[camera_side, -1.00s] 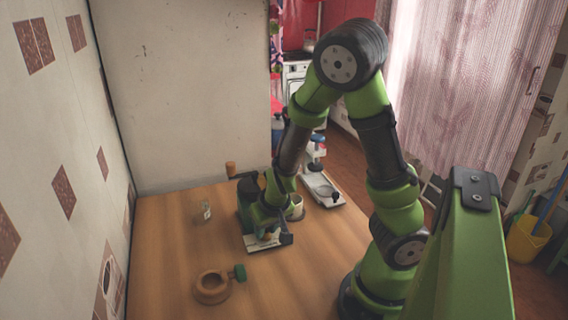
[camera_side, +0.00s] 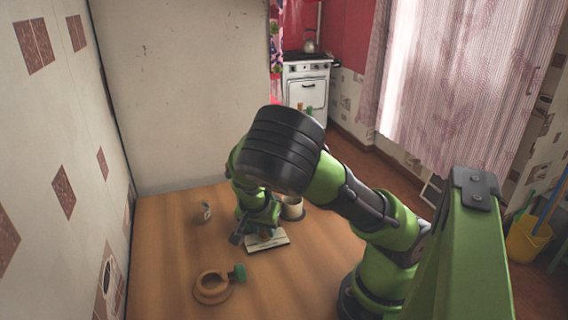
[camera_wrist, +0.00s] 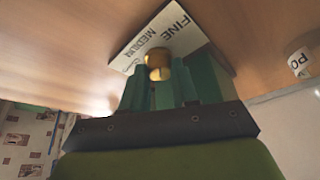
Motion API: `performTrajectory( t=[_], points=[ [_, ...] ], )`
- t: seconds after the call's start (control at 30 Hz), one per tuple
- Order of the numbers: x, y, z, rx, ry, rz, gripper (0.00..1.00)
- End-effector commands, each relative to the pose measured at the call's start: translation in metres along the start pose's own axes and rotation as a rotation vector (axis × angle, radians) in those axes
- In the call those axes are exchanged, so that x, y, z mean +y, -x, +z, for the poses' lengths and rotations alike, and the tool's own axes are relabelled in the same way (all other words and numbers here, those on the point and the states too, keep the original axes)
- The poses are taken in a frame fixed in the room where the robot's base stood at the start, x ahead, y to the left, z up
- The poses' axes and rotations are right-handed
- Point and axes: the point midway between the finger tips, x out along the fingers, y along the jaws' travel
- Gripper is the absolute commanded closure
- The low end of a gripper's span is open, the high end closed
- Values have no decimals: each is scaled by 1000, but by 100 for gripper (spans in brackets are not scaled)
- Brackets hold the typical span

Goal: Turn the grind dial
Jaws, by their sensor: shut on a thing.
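A white card marked FINE, MEDIUM and a smaller third word (camera_wrist: 182,27) lies at the grinder's foot in the wrist view. It also shows in the side view (camera_side: 272,243). The grind dial is a round brass-coloured knob (camera_wrist: 158,62) beside the card's lettering. My gripper (camera_wrist: 160,74) has its green fingers around the dial and is shut on it. In the side view my gripper (camera_side: 256,230) is low over the card, and my arm hides the dial and most of the grinder. No pointer mark on the dial can be made out.
A small labelled jar (camera_side: 206,212) stands left of the grinder; it also shows in the wrist view (camera_wrist: 300,62). A pale cup (camera_side: 292,208) stands close on the right. A wooden ring (camera_side: 211,288) with a green-ended handle lies in front. The wooden counter (camera_side: 165,245) is clear at left.

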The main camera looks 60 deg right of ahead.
Motion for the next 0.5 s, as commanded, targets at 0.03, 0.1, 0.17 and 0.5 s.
performTrajectory(
  t=[0.03, 0.1, 0.17, 0.5],
  points=[
    [0, -1, 1, 1, -33, 18, 100],
    [-1, -1, 1, 0, -85, 38, 100],
    [-1, -1, 1, 0, -124, 54, 100],
    [-2, -1, 2, -3, -265, 113, 100]
  ],
)
